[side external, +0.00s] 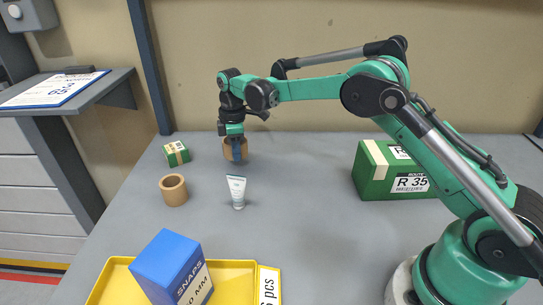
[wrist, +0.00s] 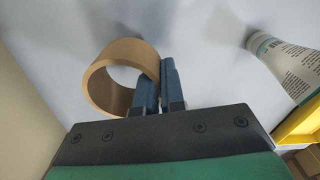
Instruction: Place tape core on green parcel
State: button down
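A brown tape core (side external: 241,155) is at my gripper (side external: 236,148), near the back of the table. In the wrist view, the tape core (wrist: 97,88) is a ring with its right wall between the two dark blue fingers of my gripper (wrist: 161,88). One finger is inside the ring and one outside, close together on the wall. Whether the core touches the table I cannot tell. The large green parcel (side external: 371,181), with a pale tape strip and a white route label, stands at the right, far from my gripper. My arm crosses in front of its right part.
A second brown tape core (side external: 174,192) and a small green box (side external: 176,154) are on the left. A white tube (side external: 237,190) stands in front of my gripper. A yellow tray (side external: 237,276) holds a blue box (side external: 172,270) at the front. The table between tube and parcel is clear.

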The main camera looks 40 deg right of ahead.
notch_tip(320, 180, up, 5)
jog(key=shift+r, duration=0.15)
jog(key=s+d+r+m, duration=0.5)
jog(key=s+d+r, duration=0.5)
jog(key=d+r, duration=0.4)
notch_tip(320, 180, up, 7)
jog(key=m, duration=0.6)
send_over(405, 157)
notch_tip(405, 157, down, 20)
jog(key=shift+r, duration=0.2)
